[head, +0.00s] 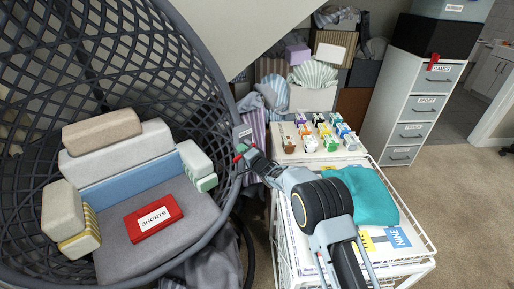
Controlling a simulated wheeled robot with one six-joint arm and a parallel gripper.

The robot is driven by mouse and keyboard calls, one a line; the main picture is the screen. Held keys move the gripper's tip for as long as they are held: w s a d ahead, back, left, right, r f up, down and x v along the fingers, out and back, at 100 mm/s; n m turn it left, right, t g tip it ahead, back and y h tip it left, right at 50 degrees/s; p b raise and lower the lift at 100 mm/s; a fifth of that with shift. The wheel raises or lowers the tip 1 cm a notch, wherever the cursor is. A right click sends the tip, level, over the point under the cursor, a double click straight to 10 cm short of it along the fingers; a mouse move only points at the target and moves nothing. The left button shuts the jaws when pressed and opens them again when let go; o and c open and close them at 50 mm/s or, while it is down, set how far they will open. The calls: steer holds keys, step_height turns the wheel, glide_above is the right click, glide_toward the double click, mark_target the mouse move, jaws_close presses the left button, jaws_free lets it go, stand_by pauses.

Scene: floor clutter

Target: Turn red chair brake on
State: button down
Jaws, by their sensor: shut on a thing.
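A large dark grey woven basket chair (212,75) fills the left side of the head view. On its right rim is a small fitting with a pale label (243,132). Just below it is a small piece with red and green parts (239,157), which looks like the chair's brake. My arm reaches up from the bottom over the white cart, and my gripper (249,154) is at the chair's rim, shut on this small piece. The jaws hide part of it, and its exact setting is too small to tell.
Cushions and a red box labelled SHORTS (154,217) lie in the chair. A white wire cart (420,262) with a teal cloth (366,196) stands under my arm. A white drawer cabinet (409,105) stands at the right; carpet is clear beyond the cart.

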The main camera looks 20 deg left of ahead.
steer(key=shift+r+m+p, duration=0.35)
steer(key=shift+m+p, duration=0.05)
steer(key=shift+m, duration=0.45)
steer(key=shift+r+m+p, duration=0.3)
steer(key=shift+m+p, duration=0.1)
steer(key=shift+m, duration=0.45)
steer(key=shift+a, duration=0.1)
steer(key=c, duration=1)
jaws_free()
steer(key=shift+c, duration=0.2)
steer(key=v, duration=1.4)
steer(key=shift+a, duration=0.1)
